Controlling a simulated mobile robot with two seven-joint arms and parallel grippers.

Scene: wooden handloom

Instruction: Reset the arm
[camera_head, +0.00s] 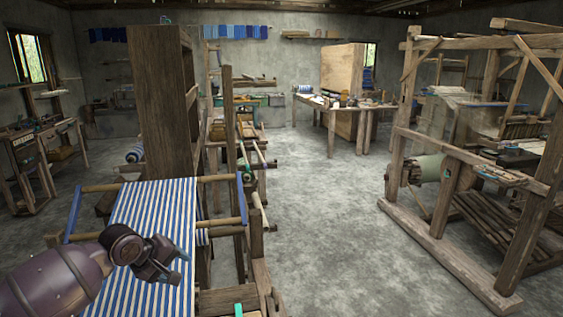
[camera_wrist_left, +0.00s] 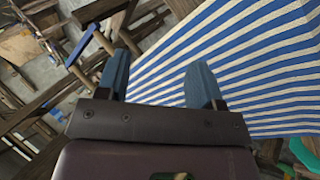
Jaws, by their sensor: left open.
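My left arm comes in from the lower left in the head view. Its gripper (camera_head: 178,265) is in front of the blue and white striped cloth (camera_head: 150,215) on the near loom. In the left wrist view the two blue fingertips (camera_wrist_left: 158,82) stand apart with nothing between them, and the striped cloth (camera_wrist_left: 240,60) lies beyond them. I cannot tell how far the fingers are from the cloth. My right gripper shows in neither view.
The near wooden loom has a tall broad post (camera_head: 160,100) and rods with blue ends. A large wooden loom frame (camera_head: 440,220) stands at right. A work table (camera_head: 345,104) is at the back. Bare concrete floor (camera_head: 315,215) lies open between the looms.

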